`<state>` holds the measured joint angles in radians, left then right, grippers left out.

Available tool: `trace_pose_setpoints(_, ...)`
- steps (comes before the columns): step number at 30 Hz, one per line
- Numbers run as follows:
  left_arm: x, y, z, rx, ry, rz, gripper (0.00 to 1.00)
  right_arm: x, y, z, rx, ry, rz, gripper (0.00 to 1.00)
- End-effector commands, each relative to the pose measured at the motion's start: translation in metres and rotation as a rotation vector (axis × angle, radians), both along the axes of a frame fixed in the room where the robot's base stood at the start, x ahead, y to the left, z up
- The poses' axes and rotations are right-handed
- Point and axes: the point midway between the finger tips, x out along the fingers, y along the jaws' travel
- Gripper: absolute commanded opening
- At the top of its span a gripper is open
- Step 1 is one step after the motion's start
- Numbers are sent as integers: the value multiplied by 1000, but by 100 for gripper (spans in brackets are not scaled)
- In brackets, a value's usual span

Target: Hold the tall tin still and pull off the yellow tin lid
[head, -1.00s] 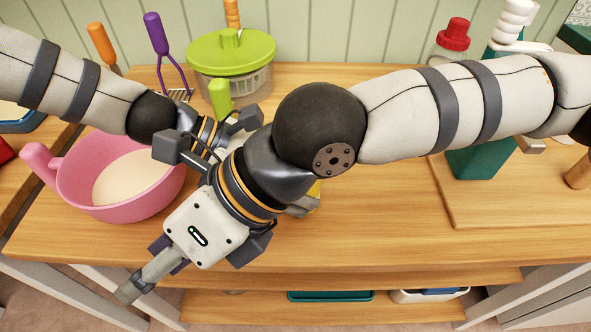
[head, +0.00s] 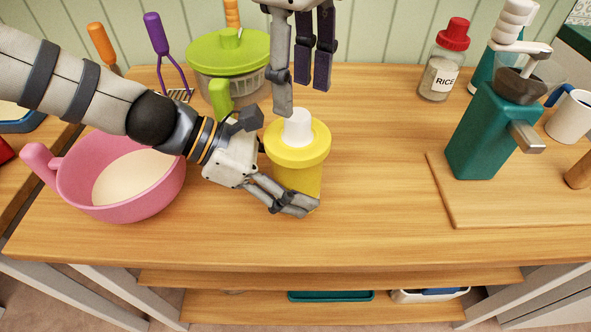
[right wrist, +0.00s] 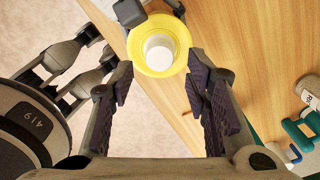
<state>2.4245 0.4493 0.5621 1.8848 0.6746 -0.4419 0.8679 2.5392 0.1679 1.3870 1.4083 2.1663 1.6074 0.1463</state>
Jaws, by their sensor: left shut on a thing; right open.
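The tall yellow tin (head: 298,178) stands upright on the wooden counter. The yellow tin lid (head: 297,157), with a white knob (head: 298,128) on top, sits on it. My left gripper (head: 297,206) is shut on the tin's body from the left, low down, with its fingers across the front. My right gripper (head: 303,98) is open and empty, pointing down above and slightly behind the lid. In the right wrist view the lid (right wrist: 181,45) and knob lie beyond and between the open fingers (right wrist: 161,78), apart from them.
A green-lidded pot (head: 230,55) is behind. A rice jar (head: 440,70) stands at the back right, and a teal machine (head: 482,135) on a board (head: 510,200). The counter right of the tin is clear.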

Motion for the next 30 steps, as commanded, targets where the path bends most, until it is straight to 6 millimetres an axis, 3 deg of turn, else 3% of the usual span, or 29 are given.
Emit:
trace_pose_setpoints(3, -3, 2, -8, 10, 10, -2, 20, 0, 0, -23, 2, 5, 0, 43)
trace_pose_setpoints(9, -3, 2, -7, 10, 9, -1, 20, 0, 0, -45, 2, 3, -1, 43)
trace_pose_setpoints(19, -3, 2, -7, 10, 8, -2, 20, 0, 0, -50, 3, 3, -2, 43)
trace_pose_setpoints(25, -2, 2, -7, 10, 8, -1, 20, 0, 0, -50, 2, 2, -1, 0)
trace_pose_setpoints(30, -2, 2, -7, 10, 8, -1, 20, 0, 0, -50, 3, 2, -2, 0)
